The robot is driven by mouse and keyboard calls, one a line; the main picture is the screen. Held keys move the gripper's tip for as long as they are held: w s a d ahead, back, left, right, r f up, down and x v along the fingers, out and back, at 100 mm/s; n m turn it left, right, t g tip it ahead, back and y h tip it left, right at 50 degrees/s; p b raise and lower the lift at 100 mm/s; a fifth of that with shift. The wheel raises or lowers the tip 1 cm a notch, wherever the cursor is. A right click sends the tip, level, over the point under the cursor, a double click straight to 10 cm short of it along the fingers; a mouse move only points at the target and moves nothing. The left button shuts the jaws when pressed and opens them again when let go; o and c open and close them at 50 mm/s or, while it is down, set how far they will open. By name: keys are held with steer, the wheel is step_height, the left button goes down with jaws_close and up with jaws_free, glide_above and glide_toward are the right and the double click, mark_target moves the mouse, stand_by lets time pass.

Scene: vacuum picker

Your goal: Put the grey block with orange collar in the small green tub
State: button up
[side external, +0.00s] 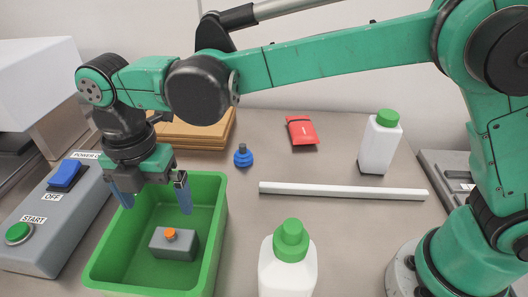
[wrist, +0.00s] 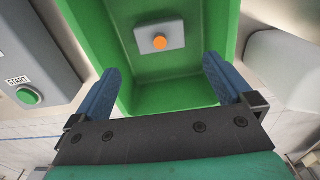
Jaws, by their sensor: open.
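The grey block with orange collar (side external: 174,243) lies on the floor of the small green tub (side external: 217,216), near its front in the side view. In the wrist view the block (wrist: 159,40) sits beyond my fingertips, with its orange part facing up. My gripper (side external: 156,204) is open and empty above the tub, its blue fingers wide apart. The fingers (wrist: 160,75) are clear of the block. The tub also shows in the wrist view (wrist: 232,30).
A grey control box (side external: 50,225) with blue and green buttons stands left of the tub. Right of it are a white bottle with green cap (side external: 287,268), a blue knob-like piece (side external: 243,157) and a white bar (side external: 340,191).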

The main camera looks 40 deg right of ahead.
steer(key=shift+r, duration=0.5)
steer(key=d+r+m+t+y, duration=0.1)
steer(key=d+r+m+t, duration=0.3)
steer(key=d+m, duration=1.1)
steer(key=s+d+f+m+t, duration=0.1)
steer(key=s+d+m, duration=0.2)
steer(key=d+m, duration=0.2)
steer(key=s+d+f+m+t+h, duration=0.1)
steer(key=s+d+m+t, duration=0.1)
steer(key=d+m, duration=0.4)
steer(key=shift+s+f+m, duration=0.35)
steer(key=shift+s+m, duration=0.15)
steer(key=shift+s, duration=0.25)
